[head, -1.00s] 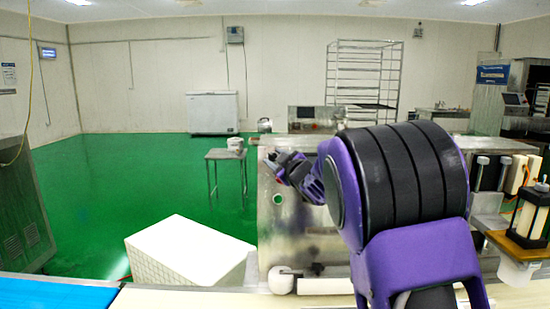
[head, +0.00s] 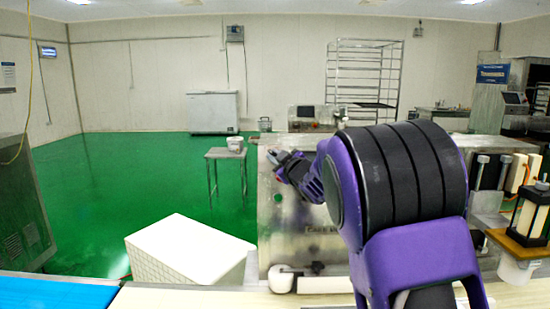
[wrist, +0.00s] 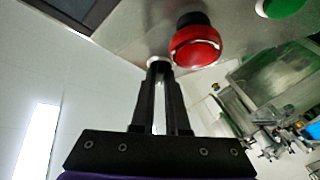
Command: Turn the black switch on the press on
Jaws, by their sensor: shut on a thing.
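The press is the steel housing (head: 290,235) in the middle of the head view. My gripper (head: 272,157) is at its upper left edge, partly hidden by my own arm. In the wrist view my gripper (wrist: 160,68) has its two black fingers close together, with the tips at the steel panel. They are shut on the small black switch, which is mostly hidden between them. A pale round collar shows at the tips. A red button (wrist: 196,47) sits just right of the tips, and a green button (wrist: 281,6) lies farther right.
A dark rectangular part (wrist: 65,10) shows at the panel's upper left in the wrist view. In the head view a small steel table (head: 225,154) stands behind and left of the press. A white crate (head: 190,250) stands at front left. Green floor is open at left.

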